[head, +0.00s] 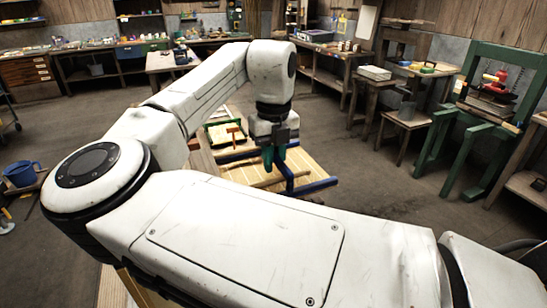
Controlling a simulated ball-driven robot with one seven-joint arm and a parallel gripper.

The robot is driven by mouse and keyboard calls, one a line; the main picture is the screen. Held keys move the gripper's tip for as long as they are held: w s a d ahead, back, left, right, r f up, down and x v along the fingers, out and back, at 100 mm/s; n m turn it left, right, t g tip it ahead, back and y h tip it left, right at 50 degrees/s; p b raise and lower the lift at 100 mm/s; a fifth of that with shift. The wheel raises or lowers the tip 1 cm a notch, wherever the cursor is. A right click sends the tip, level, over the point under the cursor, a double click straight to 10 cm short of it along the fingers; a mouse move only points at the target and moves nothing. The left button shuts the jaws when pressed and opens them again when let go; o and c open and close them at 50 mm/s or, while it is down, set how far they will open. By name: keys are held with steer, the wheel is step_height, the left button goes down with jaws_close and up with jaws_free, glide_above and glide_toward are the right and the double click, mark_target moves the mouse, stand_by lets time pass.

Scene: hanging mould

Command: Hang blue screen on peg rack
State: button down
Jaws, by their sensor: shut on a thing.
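My gripper (274,155) points down near the middle of the head view, below my white wrist, with teal fingertips. It is shut on the blue screen (316,186), at its upper bar. The screen shows as dark blue bars above a pale slatted wooden surface (318,170). My forearm hides the lower part of the screen, so I cannot tell whether it touches that surface. I cannot pick out the peg rack with certainty in this view.
A green-edged tray (212,126) lies behind my gripper to the left. Wooden benches stand at the right and back, with a green frame (424,165) at the far right. A blue bucket (20,174) stands at the left. The grey floor between is open.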

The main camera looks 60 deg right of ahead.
steer(key=c, duration=1)
jaws_free()
step_height(320, 180, up, 11)
steer(key=shift+f+b, duration=0.1)
steer(key=shift+b, duration=0.2)
